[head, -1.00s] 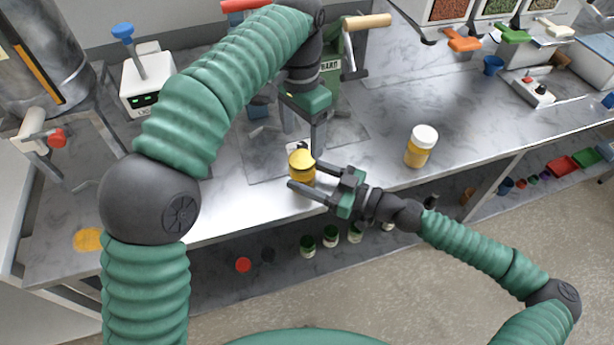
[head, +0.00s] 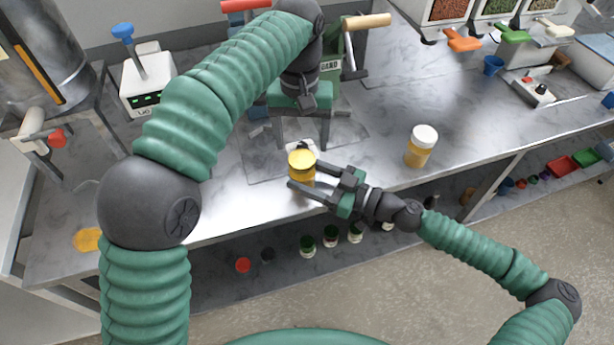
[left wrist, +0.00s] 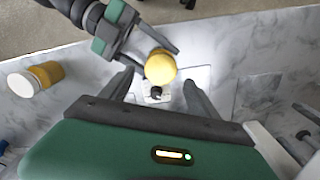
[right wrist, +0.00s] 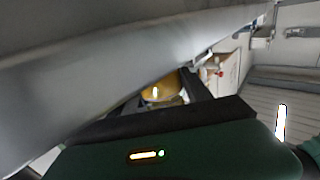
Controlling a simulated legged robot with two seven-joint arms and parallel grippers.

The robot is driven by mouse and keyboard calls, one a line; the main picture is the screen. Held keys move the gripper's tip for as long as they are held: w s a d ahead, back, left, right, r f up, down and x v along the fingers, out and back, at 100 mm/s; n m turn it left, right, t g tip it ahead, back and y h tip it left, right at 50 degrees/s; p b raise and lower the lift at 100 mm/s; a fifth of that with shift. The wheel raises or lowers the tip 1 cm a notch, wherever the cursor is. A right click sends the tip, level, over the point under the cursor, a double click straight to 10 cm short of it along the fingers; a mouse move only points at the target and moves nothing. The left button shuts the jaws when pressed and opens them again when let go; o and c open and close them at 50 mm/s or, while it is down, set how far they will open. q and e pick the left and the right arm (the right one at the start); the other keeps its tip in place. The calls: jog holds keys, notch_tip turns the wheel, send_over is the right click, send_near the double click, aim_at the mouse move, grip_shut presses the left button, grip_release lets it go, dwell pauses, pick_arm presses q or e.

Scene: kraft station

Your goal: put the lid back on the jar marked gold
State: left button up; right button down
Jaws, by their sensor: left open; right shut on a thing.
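A small jar with a round yellow top (head: 301,160) stands near the counter's front edge. I cannot read a marking or tell whether its yellow top is a lid or contents. My right gripper (head: 304,177) is shut on this jar from the right, a finger on either side. The jar's yellow also shows in the left wrist view (left wrist: 160,67) and right wrist view (right wrist: 160,92). My left gripper (head: 299,142) is open and empty, pointing down just behind the jar. Between its fingers in the left wrist view is a small black piece (left wrist: 156,92) on a white square (left wrist: 150,99).
An amber jar with a white lid (head: 421,146) stands to the right. A flat gold disc (head: 88,240) lies at the counter's left end. Several small jars stand on the lower shelf.

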aim_at(302, 158)
pick_arm(q)
jog(key=shift+f, duration=2.35)
jog(key=shift+d, duration=0.1)
jog(key=c, duration=1.5)
jog(key=o, duration=1.7)
notch_tip(302, 158, up, 12)
jog(key=shift+w, duration=0.1)
pick_arm(e)
jog(key=shift+c, duration=1.9)
grip_release()
